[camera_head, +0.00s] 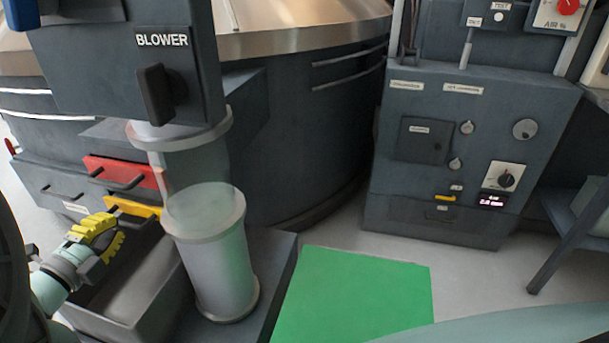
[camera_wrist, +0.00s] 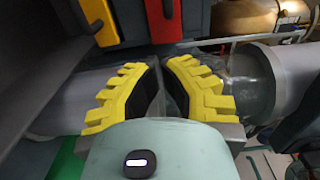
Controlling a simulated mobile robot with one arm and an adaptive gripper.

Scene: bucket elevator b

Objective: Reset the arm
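My gripper (camera_head: 112,238) is at the left in the head view, over a grey open box. It has yellow toothed fingers with black inner pads. In the wrist view my gripper (camera_wrist: 158,66) shows both fingers leaning towards each other, with a narrow gap between the tips. I see nothing held between them. The yellow handle block (camera_head: 133,208) is close beyond my fingers in the head view. Whether they touch it cannot be told there; in the wrist view the yellow block (camera_wrist: 98,20) is apart from them.
A clear cylinder (camera_head: 212,260) stands right of my gripper, below the BLOWER box (camera_head: 165,60). A red handled block (camera_head: 125,171) is above the yellow one. The grey box (camera_head: 135,290) has raised walls. A green mat (camera_head: 355,298) and clear floor lie before the control cabinet (camera_head: 465,150).

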